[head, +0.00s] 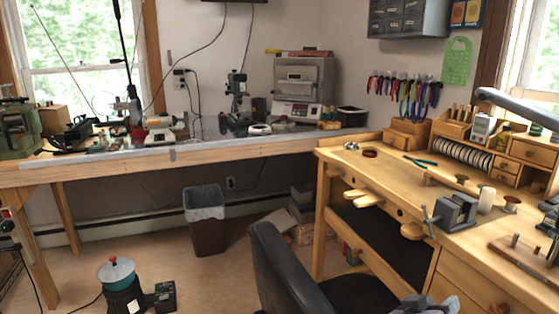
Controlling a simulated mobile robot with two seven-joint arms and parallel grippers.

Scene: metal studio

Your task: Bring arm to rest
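A grey shape that looks like my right gripper (428,304) just shows at the bottom edge of the head view, right of centre. It is in front of the black chair seat and the workbench front. Most of it is cut off by the frame, so its fingers cannot be made out as open or shut. I see nothing held in it. My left gripper and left arm are not in view.
A black chair (285,270) stands close at bottom centre. A wooden workbench (385,165) with a vise (455,215) fills the right. A long bench (100,160) runs along the back wall.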

